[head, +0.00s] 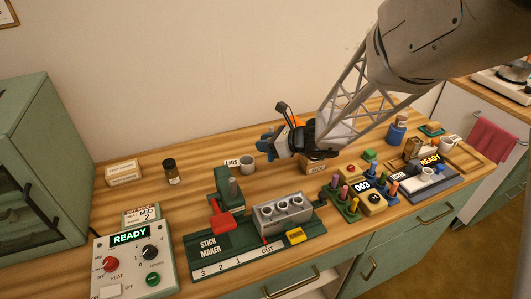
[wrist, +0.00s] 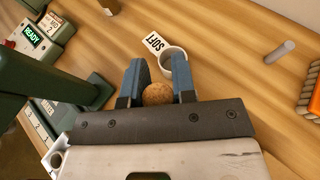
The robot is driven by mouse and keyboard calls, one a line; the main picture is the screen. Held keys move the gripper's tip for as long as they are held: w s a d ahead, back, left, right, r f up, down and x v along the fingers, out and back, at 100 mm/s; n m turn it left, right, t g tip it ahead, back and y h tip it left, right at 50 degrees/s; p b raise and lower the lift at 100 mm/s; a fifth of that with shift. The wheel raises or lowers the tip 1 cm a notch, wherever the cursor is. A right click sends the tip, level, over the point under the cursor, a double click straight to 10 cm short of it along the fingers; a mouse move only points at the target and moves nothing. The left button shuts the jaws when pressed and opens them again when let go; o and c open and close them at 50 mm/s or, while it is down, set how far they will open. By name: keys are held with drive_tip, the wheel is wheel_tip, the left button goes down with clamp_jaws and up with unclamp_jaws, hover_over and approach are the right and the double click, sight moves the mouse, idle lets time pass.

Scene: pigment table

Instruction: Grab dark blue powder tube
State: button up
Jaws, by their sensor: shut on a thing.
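My gripper (head: 268,142) is above the table near the middle, beside a small grey cup. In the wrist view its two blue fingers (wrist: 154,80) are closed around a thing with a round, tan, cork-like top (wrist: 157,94). The body of that thing is hidden below the top, so I cannot tell its powder colour. No tube can be clearly read as dark blue in the head view. A blue bottle (head: 397,128) stands at the back right.
The grey cup (head: 247,162) with a SOFT label stands below the gripper; it also shows in the wrist view (wrist: 172,54). The green stick maker (head: 215,245), a rack of coloured pieces (head: 343,200) and a READY control box (head: 135,262) stand in front. A dark jar (head: 172,172) is left.

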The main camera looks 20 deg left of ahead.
drive_tip(key=shift+r, duration=0.7)
drive_tip(key=shift+f, duration=0.15)
